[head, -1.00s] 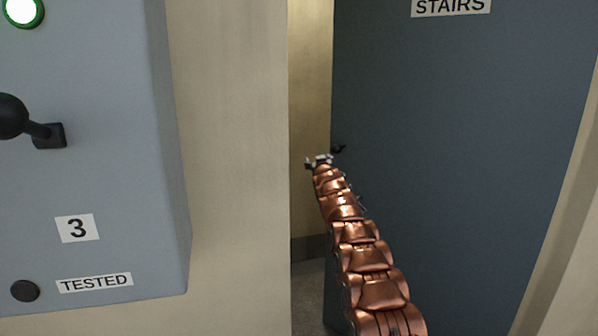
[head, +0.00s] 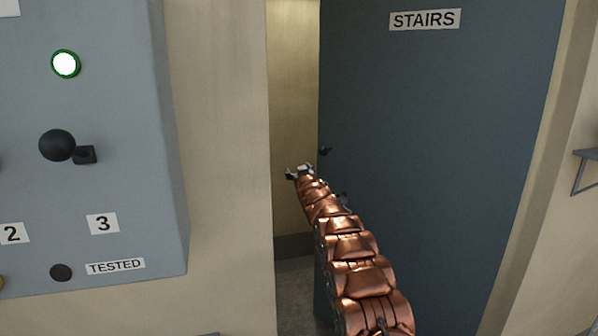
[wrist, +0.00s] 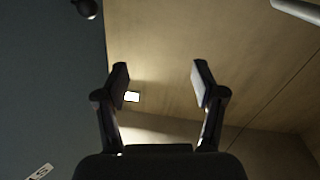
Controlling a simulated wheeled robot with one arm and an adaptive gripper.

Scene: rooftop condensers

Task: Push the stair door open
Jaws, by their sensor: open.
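The blue-grey stair door (head: 430,120) with a "STAIRS" sign (head: 425,20) stands ajar, with a gap along its left edge. The door (wrist: 45,90) fills the left there, with a dark round knob (wrist: 86,8) at the top. I cannot tell whether any part of my arm touches the door.
A grey control panel (head: 110,190) with a lit green-ringed lamp (head: 66,64) and a black lever (head: 57,145) projects at left. A beige wall (head: 220,170) separates it from the doorway. A bracketed shelf (head: 588,155) is at the right edge.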

